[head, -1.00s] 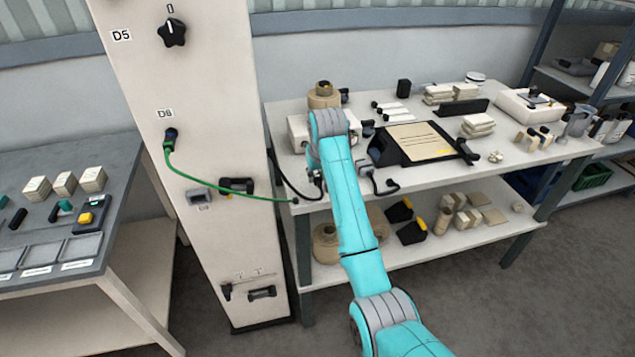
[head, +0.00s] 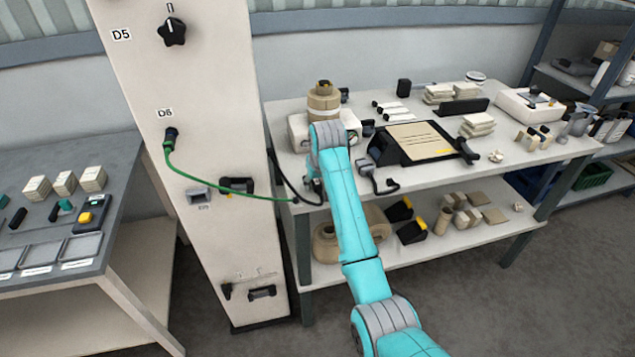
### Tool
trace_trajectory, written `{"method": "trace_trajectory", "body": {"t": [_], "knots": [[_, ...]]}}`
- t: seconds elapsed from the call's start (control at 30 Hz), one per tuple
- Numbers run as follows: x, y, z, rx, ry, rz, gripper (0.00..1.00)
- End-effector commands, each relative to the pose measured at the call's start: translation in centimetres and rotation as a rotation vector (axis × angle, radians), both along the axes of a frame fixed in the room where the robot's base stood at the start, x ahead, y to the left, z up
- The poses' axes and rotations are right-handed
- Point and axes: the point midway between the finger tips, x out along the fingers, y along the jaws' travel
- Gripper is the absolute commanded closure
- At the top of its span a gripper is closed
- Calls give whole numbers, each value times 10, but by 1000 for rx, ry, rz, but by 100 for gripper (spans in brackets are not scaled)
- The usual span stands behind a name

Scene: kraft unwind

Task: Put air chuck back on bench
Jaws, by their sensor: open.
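My gripper (head: 316,186) is a small dark shape at the front left corner of the bench (head: 285,106), mostly hidden behind my turquoise arm. Its jaws are open. A black hose (head: 279,172) comes from behind the white pillar and curves to the bench edge just under my gripper. The air chuck itself cannot be made out clearly; the end of the hose is dark and close to my gripper. I cannot tell whether they touch.
A tape dispenser-like black stand (head: 389,151), paper rolls (head: 324,101) and a black hooked handle (head: 385,184) lie close to my arm. The floor in front is clear.

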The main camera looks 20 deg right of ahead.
Motion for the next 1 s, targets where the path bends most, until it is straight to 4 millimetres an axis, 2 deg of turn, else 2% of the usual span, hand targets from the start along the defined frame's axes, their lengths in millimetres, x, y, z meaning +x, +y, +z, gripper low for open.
{"method": "trace_trajectory", "body": {"t": [0.17,0.5,0.7,1.0], "knots": [[-3,0,13,0,-3,0,51],[-28,0,73,0,-5,0,51],[-40,0,101,0,-2,0,51],[-46,0,114,0,0,0,51]]}}
